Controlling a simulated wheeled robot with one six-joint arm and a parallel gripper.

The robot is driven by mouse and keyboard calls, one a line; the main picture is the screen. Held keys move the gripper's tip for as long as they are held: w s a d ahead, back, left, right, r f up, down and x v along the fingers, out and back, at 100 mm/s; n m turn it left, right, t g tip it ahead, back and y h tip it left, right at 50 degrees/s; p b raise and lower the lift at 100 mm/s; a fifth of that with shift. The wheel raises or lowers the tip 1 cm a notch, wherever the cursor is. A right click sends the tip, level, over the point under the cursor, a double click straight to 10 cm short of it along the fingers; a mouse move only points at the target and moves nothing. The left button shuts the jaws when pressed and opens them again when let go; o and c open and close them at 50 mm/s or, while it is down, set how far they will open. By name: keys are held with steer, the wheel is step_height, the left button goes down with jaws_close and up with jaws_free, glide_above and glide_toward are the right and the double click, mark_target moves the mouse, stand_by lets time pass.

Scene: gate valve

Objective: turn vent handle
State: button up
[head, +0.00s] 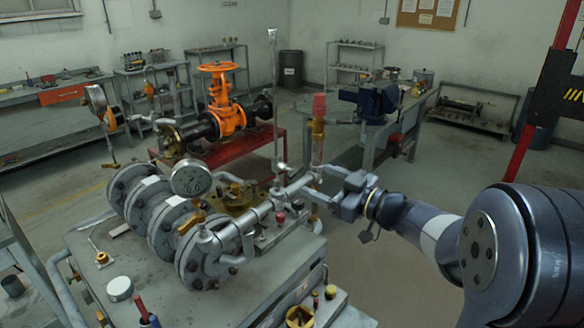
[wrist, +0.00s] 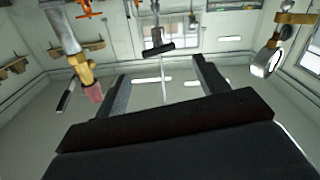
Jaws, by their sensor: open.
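A thin upright vent pipe (head: 276,100) rises from the piping on the metal bench. A small vent valve with a short handle (head: 282,168) sits near its foot. In the wrist view, a dark crossbar that looks like the vent handle (wrist: 158,49) lies beyond the fingertips, roughly centred between them. My gripper (head: 318,180) is just right of the pipe, level with the valve and apart from it. Its two fingers (wrist: 162,82) are spread with nothing held. The handle's exact angle is too small to tell in the head view.
A red-topped brass valve (head: 319,115) stands close beside my gripper. It also shows at upper left in the wrist view (wrist: 84,75). A round gauge (head: 191,178) and large flanges (head: 165,220) are further left. An orange gate valve (head: 224,105) stands behind.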

mark_target(298, 171)
steer(key=p+x, duration=0.1)
steer(key=x, duration=0.7)
steer(key=c, duration=1)
steer(key=shift+o, duration=0.2)
steer(key=shift+r+p, duration=0.1)
steer(key=shift+p, duration=0.25)
steer(key=shift+r+m+p, duration=0.1)
steer(key=shift+m+p, duration=0.5)
steer(key=shift+p, duration=0.3)
steer(key=shift+w+m+p, duration=0.1)
steer(key=shift+m+p, duration=0.5)
steer(key=shift+p, duration=0.1)
